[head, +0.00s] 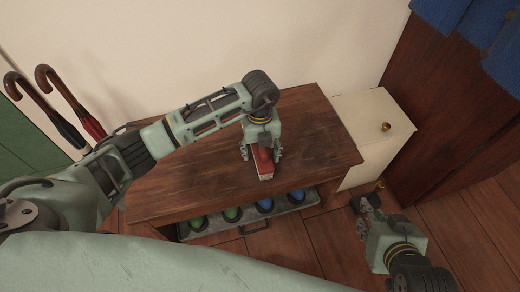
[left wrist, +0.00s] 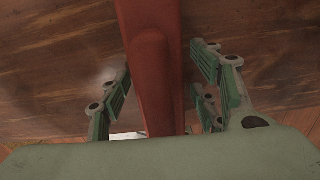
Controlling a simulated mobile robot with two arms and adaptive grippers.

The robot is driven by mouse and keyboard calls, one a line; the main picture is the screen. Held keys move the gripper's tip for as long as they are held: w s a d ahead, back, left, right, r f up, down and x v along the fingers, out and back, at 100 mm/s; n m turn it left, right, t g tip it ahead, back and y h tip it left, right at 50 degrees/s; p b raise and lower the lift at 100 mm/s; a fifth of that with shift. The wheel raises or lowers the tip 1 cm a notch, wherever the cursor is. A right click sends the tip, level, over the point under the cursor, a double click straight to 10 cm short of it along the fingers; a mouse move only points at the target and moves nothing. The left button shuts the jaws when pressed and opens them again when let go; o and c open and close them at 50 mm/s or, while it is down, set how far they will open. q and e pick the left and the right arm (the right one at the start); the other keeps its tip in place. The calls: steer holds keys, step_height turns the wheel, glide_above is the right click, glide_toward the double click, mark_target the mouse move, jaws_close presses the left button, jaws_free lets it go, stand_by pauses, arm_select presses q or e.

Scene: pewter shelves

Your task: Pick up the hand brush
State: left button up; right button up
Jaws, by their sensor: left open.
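The hand brush (head: 264,169) lies on the wooden bench top, with a red body and a pale strip along its near end. In the left wrist view its red handle (left wrist: 154,75) runs up the middle of the picture. My left gripper (head: 262,156) is over the brush from above, its fingers apart.
The wooden bench (head: 316,128) is otherwise clear on top. A grey tray (head: 246,229) with several green and blue items sits below its front. A cream cabinet (head: 372,125) with a brass knob adjoins at right. Two umbrellas (head: 62,100) stand at left.

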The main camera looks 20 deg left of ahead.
arm_select(q)
steer(key=shift+c, duration=0.5)
steer(key=c, duration=1.3)
steer(key=shift+r, duration=0.2)
arm_select(e)
steer(key=shift+s, duration=0.1)
